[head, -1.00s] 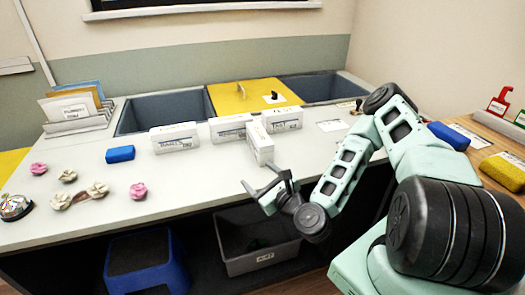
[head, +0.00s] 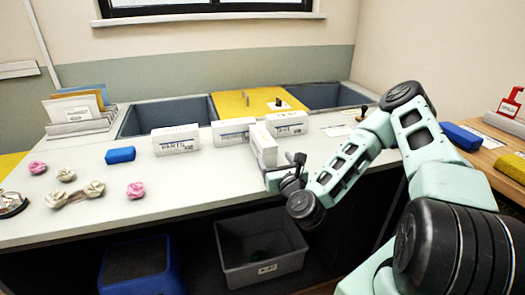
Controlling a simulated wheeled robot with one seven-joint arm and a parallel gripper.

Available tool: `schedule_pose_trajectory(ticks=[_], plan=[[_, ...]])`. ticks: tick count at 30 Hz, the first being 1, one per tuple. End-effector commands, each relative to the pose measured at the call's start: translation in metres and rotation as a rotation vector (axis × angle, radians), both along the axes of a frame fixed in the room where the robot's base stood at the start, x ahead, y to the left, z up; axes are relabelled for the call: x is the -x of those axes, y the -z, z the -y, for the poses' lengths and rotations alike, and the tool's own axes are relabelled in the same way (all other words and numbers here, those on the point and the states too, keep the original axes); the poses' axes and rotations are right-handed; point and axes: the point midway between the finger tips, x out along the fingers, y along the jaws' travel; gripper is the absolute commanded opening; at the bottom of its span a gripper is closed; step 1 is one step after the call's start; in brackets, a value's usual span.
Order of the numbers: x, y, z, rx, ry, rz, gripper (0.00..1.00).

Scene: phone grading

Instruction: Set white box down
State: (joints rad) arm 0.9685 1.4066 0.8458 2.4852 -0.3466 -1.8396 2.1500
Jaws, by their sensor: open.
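A white box (head: 263,147) stands on the grey counter (head: 215,180), its narrow end facing my arm. My gripper (head: 284,168) is open at the near end of this box. One finger shows low in front of the box and the other to its right. Whether the fingers touch the box I cannot tell. Three more white boxes stand on the counter: one marked PARTS (head: 176,140) at left, one in the middle (head: 231,132), and one behind to the right (head: 287,124).
A blue block (head: 120,155) and pink and beige flower-like pieces (head: 136,190) lie at left. Grey bins (head: 168,110) and a yellow panel (head: 235,104) are set along the back. A grey crate (head: 262,262) and a blue stool (head: 138,262) are below.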

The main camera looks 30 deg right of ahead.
Motion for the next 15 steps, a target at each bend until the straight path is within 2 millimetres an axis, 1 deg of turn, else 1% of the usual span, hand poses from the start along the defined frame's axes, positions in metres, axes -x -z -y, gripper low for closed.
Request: schedule_pose_trajectory(ticks=[1,15], plan=[[-0.001,0.008,0.002,-0.001,0.002,0.001,0.71],[-0.016,0.007,0.008,-0.002,0.008,0.004,0.71]])
